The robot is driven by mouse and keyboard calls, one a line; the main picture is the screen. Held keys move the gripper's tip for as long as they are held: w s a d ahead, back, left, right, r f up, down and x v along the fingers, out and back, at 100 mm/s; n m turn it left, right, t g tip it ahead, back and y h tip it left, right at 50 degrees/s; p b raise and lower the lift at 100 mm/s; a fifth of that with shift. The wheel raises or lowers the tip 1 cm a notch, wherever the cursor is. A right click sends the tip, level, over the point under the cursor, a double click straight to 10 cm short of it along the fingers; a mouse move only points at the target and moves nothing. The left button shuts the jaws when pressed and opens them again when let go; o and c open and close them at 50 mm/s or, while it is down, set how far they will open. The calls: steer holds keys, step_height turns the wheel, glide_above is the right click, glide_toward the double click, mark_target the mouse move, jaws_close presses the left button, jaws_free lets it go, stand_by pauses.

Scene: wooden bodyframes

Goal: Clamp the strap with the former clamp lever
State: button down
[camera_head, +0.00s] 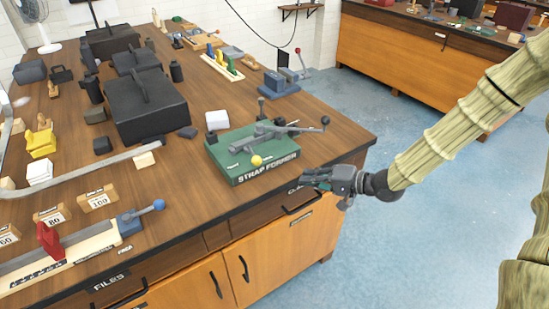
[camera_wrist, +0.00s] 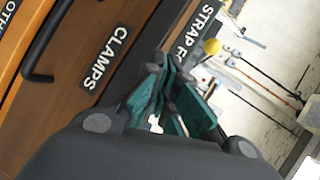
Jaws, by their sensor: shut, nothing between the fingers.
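The strap former (camera_head: 252,155) is a green block with grey levers on top, near the right front corner of the wooden bench. One grey lever (camera_head: 285,130) ends in a dark ball at the right.
A drawer labelled CLAMPS (camera_wrist: 107,57) is close to my gripper in the wrist view. The bench edge and drawer handle (camera_head: 300,203) lie beside it. Black cases (camera_head: 147,103) and a long bent grey bar (camera_head: 90,172) lie left of the former. Floor (camera_head: 400,220) is clear at right.

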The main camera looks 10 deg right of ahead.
step_height(320, 180, up, 7)
steer(key=w+d+y+b, duration=0.1)
steer(key=d+y, duration=0.1)
steer(key=shift+w+d, duration=0.3)
steer(key=shift+d, duration=0.1)
steer(key=shift+y, duration=0.3)
steer(key=p+x, duration=0.1)
steer(key=x, duration=0.9)
steer(key=shift+s+a+f, duration=0.1)
steer(key=shift+s+a, duration=0.05)
steer(key=shift+a, duration=0.85)
steer(key=shift+s+a+f+p, duration=0.1)
steer(key=shift+a+p, duration=0.1)
steer(key=shift+a, duration=0.25)
steer(key=shift+s+a+f+p, duration=0.1)
steer(key=shift+a+p, duration=0.1)
steer(key=shift+a, duration=0.3)
